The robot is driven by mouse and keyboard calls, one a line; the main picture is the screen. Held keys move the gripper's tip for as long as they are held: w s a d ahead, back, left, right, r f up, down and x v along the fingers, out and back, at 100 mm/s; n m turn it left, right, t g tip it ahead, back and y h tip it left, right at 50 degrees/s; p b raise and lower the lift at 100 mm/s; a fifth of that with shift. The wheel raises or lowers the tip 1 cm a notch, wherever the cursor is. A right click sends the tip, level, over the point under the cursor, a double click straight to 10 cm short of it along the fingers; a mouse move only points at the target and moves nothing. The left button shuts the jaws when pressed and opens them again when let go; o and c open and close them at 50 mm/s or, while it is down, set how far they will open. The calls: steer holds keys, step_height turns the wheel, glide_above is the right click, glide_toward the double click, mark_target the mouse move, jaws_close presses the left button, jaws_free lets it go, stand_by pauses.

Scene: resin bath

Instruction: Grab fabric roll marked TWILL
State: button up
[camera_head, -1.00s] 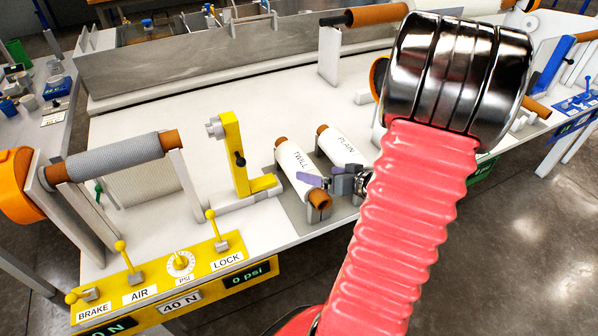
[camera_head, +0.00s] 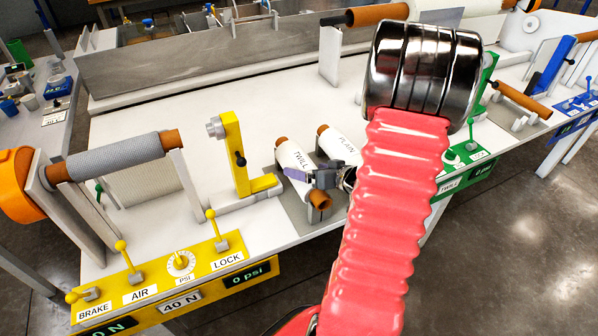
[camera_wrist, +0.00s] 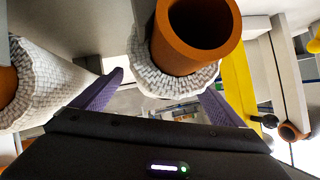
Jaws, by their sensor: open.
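The white fabric roll marked TWILL (camera_head: 291,157) lies on a grey rest on the white table, its brown core showing at both ends. A similar roll marked PLAIN (camera_head: 341,148) lies to its right. My gripper (camera_head: 298,174) is at the TWILL roll's near part and hides some of it. In the wrist view, the purple fingers of my gripper (camera_wrist: 162,96) are spread apart. The TWILL roll's end (camera_wrist: 160,77) shows between and above them, and its lettering is out of sight. The PLAIN roll (camera_wrist: 45,90) is close by the left finger. Contact cannot be told.
A yellow bracket (camera_head: 233,150) stands left of the TWILL roll. A grey roll (camera_head: 115,158) is mounted farther left. A yellow control panel (camera_head: 180,262) with levers lines the near edge. Bare white table lies behind the rolls.

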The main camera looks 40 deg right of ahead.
steer(key=shift+x, duration=1.1)
steer(key=shift+c, duration=0.6)
steer(key=c, duration=2)
steer(key=shift+r, duration=0.15)
steer(key=shift+w+d+r, duration=0.1)
steer(key=shift+r, duration=4.9)
